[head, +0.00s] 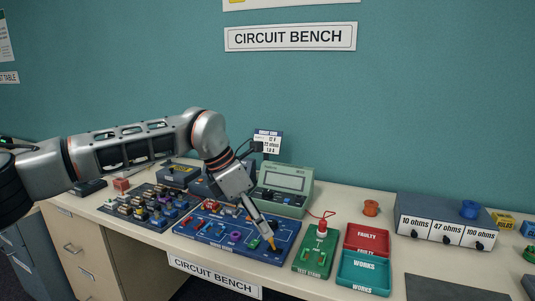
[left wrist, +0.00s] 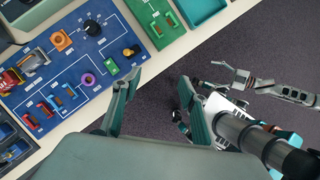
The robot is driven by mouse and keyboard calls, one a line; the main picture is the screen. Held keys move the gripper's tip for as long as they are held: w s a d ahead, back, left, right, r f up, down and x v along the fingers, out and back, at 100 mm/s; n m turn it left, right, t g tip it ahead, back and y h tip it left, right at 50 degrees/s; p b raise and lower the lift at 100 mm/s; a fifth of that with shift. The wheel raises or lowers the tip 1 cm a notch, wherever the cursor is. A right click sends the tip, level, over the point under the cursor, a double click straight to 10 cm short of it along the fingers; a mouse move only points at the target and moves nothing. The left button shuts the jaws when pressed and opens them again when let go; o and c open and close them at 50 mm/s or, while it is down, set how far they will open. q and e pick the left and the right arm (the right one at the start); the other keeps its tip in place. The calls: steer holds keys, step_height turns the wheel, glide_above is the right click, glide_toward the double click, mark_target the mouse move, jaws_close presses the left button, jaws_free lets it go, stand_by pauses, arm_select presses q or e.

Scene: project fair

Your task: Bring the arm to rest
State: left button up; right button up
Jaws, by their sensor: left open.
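My left arm reaches in from the left in the head view, over the bench. Its gripper (head: 265,232) points down at the front right part of the blue circuit board (head: 215,238). In the left wrist view the left gripper (left wrist: 158,100) has its two fingers wide apart with nothing between them. The dark floor shows between and beyond the fingers, and the board (left wrist: 62,92) lies to their left. My right arm shows in the left wrist view, with what looks like its gripper (left wrist: 225,76); it is too small to read.
A parts tray (head: 150,207) stands left of the board. A green meter (head: 284,190) stands behind it. Right of it are a green test stand (head: 317,248), a red bin (head: 367,240), a teal bin (head: 363,272) and a drawer box (head: 445,212). The air above the bench's right side is free.

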arm_select(q)
steer(key=s+d+f+n+g+h, duration=0.2)
steer(key=s+d+n+h, duration=0.1)
steer(key=s+d+h, duration=0.5)
steer(key=s+d+f+n+g+h, duration=0.2)
steer(key=s+d+n+h, duration=0.15)
steer(key=s+d, duration=0.55)
steer(key=w+a+f+n+t+y, duration=0.3)
steer(key=a+f+n+t, duration=0.6)
steer(key=n, duration=0.6)
steer(key=w+a+f+n+t+y, duration=0.35)
steer(key=a+f+n+t, duration=0.55)
steer(key=n, duration=0.6)
steer(key=s+a+f+n+g+y, duration=0.2)
steer(key=s+a+f+n+y, duration=0.1)
steer(key=s+a+f, duration=0.5)
steer(key=s+a+f+n+g+y, duration=0.2)
steer(key=s+a+f+n+y, duration=0.2)
steer(key=s+a+f, duration=0.5)
step_height(320, 180, down, 4)
steer(key=shift+s+f+n+g, duration=0.1)
steer(key=shift+s+n+g, duration=0.2)
steer(key=shift+n, duration=0.55)
